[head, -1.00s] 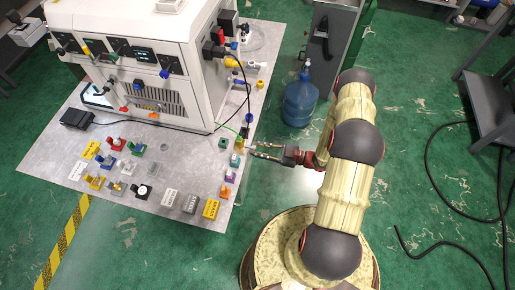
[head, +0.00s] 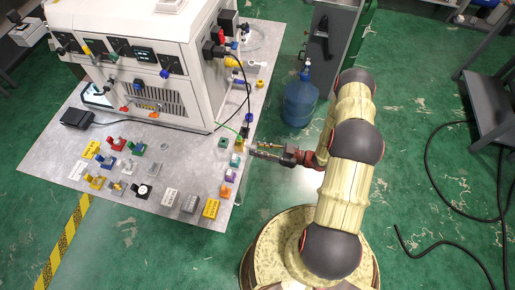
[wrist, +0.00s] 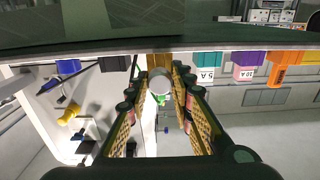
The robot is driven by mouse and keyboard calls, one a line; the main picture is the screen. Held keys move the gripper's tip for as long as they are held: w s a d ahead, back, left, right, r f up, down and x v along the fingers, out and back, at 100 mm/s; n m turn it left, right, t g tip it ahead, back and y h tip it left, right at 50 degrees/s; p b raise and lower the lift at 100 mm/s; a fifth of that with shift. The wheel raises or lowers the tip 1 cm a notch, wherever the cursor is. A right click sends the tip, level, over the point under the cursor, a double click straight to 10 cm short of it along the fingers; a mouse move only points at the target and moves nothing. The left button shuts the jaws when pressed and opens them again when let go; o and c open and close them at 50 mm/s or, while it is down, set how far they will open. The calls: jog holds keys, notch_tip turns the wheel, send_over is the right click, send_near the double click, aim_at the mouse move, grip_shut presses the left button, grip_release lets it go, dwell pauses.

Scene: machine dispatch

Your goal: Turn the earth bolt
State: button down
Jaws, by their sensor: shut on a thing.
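The earth bolt (wrist: 160,82) shows in the wrist view as a silver round end in front of a yellow-brown block (wrist: 159,60), with a bit of green just below it. My gripper (head: 253,148) is at the right edge of the table in the head view, its fingers pointing left toward the brass-coloured block (head: 239,143) where a thin green wire ends. The two padded fingers lie on either side of the bolt and are shut on it. The bolt's thread and the exact finger contact are hidden.
The grey table (head: 140,205) carries a white machine (head: 160,75) and several small coloured blocks. Teal, purple and orange blocks (head: 225,191) line the edge near my gripper. A blue water bottle (head: 299,102) stands on the floor beyond my arm.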

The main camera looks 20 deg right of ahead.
jog(key=c, duration=1.5)
grip_release()
jog(key=shift+c, duration=0.2)
jog(key=shift+d, duration=0.15)
jog(key=v, duration=1.1)
jog(key=shift+s+d, duration=0.25)
jog(key=shift+d, duration=0.05)
jog(key=shift+f, duration=0.1)
